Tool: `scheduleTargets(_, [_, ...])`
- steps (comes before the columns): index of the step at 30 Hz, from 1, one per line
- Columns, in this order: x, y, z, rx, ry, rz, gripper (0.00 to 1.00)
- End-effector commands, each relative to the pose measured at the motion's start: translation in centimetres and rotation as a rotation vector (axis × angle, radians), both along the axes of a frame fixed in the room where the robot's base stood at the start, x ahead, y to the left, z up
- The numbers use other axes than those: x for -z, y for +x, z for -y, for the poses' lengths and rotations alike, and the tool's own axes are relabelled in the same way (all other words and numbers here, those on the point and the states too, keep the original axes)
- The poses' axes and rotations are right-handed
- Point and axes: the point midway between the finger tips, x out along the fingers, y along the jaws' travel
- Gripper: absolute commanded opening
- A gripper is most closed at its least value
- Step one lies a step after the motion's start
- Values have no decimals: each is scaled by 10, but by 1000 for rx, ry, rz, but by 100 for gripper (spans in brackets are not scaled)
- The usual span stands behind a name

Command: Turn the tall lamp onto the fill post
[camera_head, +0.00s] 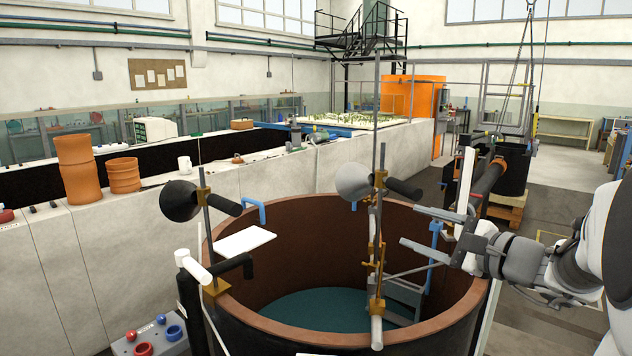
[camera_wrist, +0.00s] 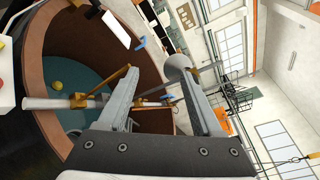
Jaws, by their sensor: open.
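The tall lamp has a pale grey shade (camera_head: 353,182) and a black handle (camera_head: 404,188), fixed by brass clamps to a tall thin pole (camera_head: 378,90) over the round tub. Its shade shows in the wrist view (camera_wrist: 178,62) beyond the fingers. My gripper (camera_head: 412,227) is open and empty, right of the pole with its fingers pointing left towards it. In the wrist view its fingertips (camera_wrist: 160,75) stand apart. A dark-shaded, shorter lamp (camera_head: 180,200) stands on the tub's left rim. I cannot tell for sure which upright is the fill post; a white-topped post (camera_head: 193,266) stands at left.
Terracotta pots (camera_head: 78,170) stand on the white wall at left. The floor at right is partly open, with a pallet (camera_head: 505,208).

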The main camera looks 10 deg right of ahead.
Motion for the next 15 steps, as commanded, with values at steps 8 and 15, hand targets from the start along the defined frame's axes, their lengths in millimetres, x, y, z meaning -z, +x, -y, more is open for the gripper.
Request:
scheduleTargets(8, [-20,19,63,181,31,78,67])
scheduleTargets(15, [-21,49,52,180,32,77,67])
